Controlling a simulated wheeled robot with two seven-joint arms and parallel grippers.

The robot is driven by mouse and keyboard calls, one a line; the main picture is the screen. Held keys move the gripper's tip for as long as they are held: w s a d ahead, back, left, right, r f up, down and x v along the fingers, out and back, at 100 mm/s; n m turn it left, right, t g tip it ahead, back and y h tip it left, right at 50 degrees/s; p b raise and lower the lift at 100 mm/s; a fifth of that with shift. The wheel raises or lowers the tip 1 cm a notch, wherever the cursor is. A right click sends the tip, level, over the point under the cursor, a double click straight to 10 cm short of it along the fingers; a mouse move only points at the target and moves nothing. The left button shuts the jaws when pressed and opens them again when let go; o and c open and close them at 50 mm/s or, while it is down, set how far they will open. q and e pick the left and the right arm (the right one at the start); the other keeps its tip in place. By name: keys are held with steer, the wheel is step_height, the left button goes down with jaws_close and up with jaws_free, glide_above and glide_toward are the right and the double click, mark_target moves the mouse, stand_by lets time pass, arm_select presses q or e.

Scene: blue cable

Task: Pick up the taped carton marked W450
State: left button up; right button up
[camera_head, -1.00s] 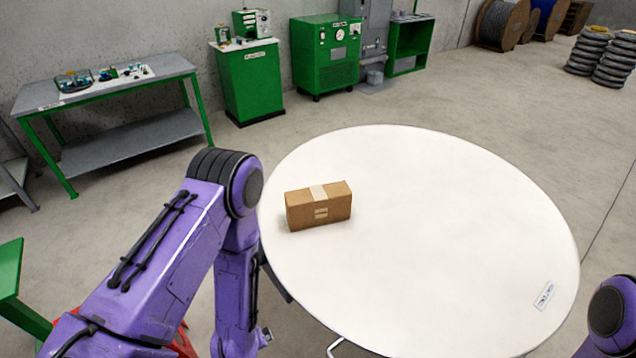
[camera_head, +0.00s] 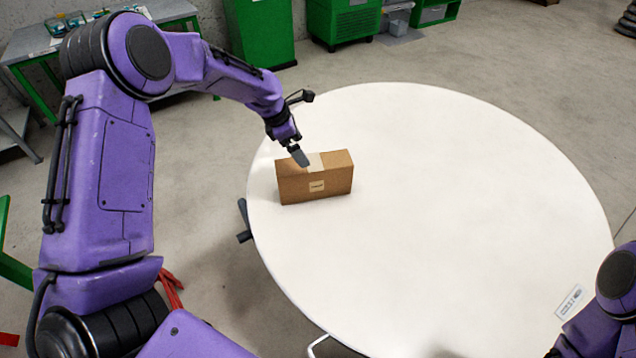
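The brown carton (camera_head: 315,184) stands on the left part of the round white table. It has a pale tape strip over its top and a small label on its front, too small to read. My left gripper (camera_head: 300,157) comes in from the upper left, its grey fingertip at the carton's top edge beside the tape. Only one finger shows clearly, so I cannot tell whether it is open or whether it touches the carton. My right arm (camera_head: 606,305) shows at the lower right; its gripper is not in view.
The round white table (camera_head: 430,200) is clear apart from the carton and a small printed label (camera_head: 571,302) near its right edge. Green cabinets (camera_head: 260,32) and a grey workbench (camera_head: 30,42) stand behind on the concrete floor.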

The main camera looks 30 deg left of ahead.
mark_target(314, 169)
arm_select(q)
steer(key=shift+d+f, duration=0.3)
steer(key=shift+f, duration=0.25)
steer(key=x, duration=0.2)
steer(key=p+x, duration=0.1)
steer(key=x, duration=0.2)
steer(key=p+x, duration=0.1)
steer(key=x, duration=0.2)
steer(key=shift+s+d, duration=0.2)
steer(key=shift+d, duration=0.1)
steer(key=shift+w+d+f, duration=0.15)
steer(key=shift+f, duration=0.3)
steer(key=c, duration=1.2)
steer(key=shift+c, duration=1)
steer(key=shift+w+r, duration=0.1)
steer(key=shift+r, duration=0.1)
